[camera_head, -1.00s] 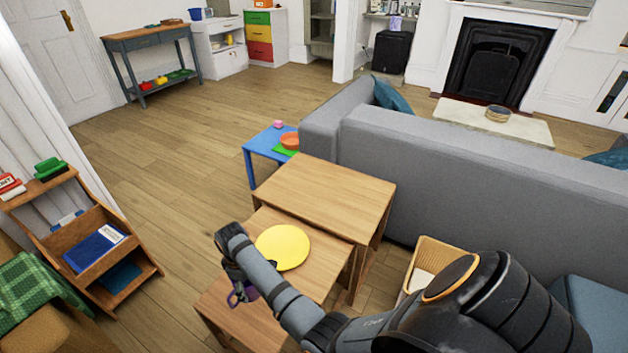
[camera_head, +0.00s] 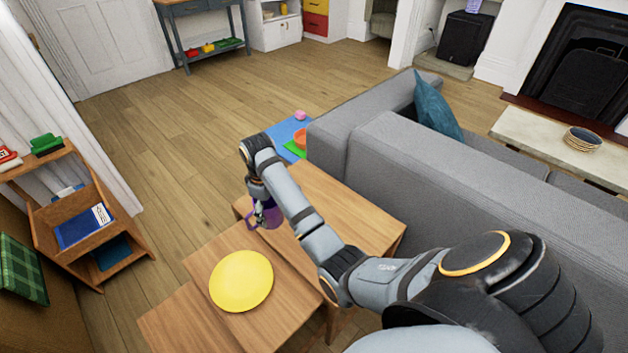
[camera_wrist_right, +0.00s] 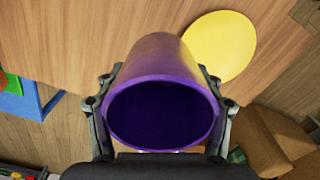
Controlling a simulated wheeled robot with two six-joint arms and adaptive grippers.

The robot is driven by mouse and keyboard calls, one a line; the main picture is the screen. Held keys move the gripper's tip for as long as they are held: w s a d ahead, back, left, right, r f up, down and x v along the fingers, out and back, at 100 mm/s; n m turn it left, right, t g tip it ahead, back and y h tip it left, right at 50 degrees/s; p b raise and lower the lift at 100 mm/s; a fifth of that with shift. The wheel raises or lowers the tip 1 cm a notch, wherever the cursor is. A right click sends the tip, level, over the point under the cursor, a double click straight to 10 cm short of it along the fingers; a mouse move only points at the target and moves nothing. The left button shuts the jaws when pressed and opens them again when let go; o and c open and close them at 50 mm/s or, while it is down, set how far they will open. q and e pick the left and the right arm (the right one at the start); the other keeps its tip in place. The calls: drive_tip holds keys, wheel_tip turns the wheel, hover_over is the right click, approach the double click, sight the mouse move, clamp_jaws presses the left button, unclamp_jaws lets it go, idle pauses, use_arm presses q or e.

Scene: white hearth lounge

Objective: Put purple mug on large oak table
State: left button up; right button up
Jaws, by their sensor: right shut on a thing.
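The purple mug (camera_head: 275,221) is in my right gripper (camera_head: 264,214), near the left edge of the large oak table (camera_head: 345,200) in the head view. In the right wrist view the mug (camera_wrist_right: 163,95) sits between both fingers, its dark open mouth facing the camera. The gripper is shut on it. The head view does not clearly show whether the mug touches wood. My right arm covers part of the large table. My left gripper is not in view.
A lower oak table (camera_head: 285,285) with a yellow plate (camera_head: 241,281) and a still lower one (camera_head: 185,325) step down in front. A grey sofa (camera_head: 400,165) stands close on the right. A blue table (camera_head: 283,130) with an orange bowl (camera_head: 300,138) is behind. Bare large-table top shows beyond my arm.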

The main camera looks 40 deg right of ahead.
drive_tip(key=w+d+f+b, duration=0.2)
drive_tip(key=w+d+f, duration=0.2)
drive_tip(key=w+d+f+b, duration=0.3)
drive_tip(key=w+d+f, duration=0.1)
drive_tip(key=d, duration=0.1)
drive_tip(key=shift+f, duration=0.2)
drive_tip(key=shift+w+d+f+b, duration=0.35)
drive_tip(key=shift+d+f, duration=0.05)
drive_tip(key=shift+f, duration=0.05)
drive_tip(key=shift+d, duration=0.1)
wheel_tip(320, 180, down, 3)
drive_tip(key=shift+w+d+f+b, duration=0.15)
drive_tip(key=shift+f+b, duration=0.05)
drive_tip(key=shift+b, duration=0.7)
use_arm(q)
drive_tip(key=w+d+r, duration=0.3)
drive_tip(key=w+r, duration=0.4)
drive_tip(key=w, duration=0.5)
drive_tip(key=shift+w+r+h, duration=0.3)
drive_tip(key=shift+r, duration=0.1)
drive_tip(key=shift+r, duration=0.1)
use_arm(e)
drive_tip(key=shift+f, duration=0.2)
drive_tip(key=o, duration=1.8)
drive_tip(key=shift+c, duration=0.2)
